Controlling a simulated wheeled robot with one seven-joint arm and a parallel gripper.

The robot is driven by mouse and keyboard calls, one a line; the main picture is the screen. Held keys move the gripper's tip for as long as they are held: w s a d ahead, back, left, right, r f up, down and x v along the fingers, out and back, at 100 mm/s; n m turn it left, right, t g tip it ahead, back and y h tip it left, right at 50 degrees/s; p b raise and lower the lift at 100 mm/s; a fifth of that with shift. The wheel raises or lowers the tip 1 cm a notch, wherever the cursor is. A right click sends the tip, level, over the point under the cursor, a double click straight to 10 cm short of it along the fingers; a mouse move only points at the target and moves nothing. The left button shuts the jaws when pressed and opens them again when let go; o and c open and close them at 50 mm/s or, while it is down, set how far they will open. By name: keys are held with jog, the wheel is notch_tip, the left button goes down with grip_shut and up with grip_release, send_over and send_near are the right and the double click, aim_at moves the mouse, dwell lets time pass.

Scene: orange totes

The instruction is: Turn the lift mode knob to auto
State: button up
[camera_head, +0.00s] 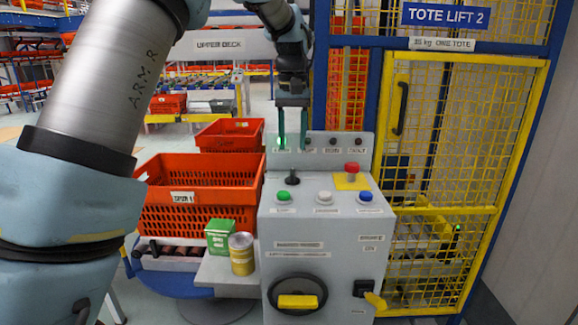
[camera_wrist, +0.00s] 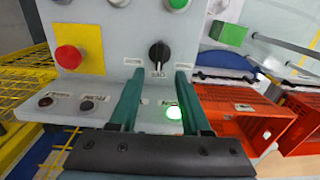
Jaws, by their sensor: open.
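A small black selector knob (camera_head: 292,178) stands on the sloped top of the grey control panel (camera_head: 325,270). In the wrist view the knob (camera_wrist: 159,52) has a raised grip running roughly up and down the picture, with small labels around it that I cannot read surely. My gripper (camera_head: 293,147) is above and behind the knob, fingers pointing down. In the wrist view my gripper (camera_wrist: 158,74) is open and empty; its two fingertips lie either side of the knob's line, short of it and apart from it.
A red mushroom button (camera_head: 352,168) on a yellow plate, and green (camera_head: 284,196), white (camera_head: 324,197) and blue (camera_head: 365,196) buttons surround the knob. A large rotary switch with a yellow handle (camera_head: 297,301) is on the front. Orange totes (camera_head: 190,215) stand left; a yellow mesh cage (camera_head: 465,150) stands right.

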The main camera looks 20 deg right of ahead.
aim_at(292, 171)
notch_tip(292, 171, down, 8)
jog(key=shift+r+p, duration=0.2)
jog(key=shift+p, duration=0.5)
grip_shut()
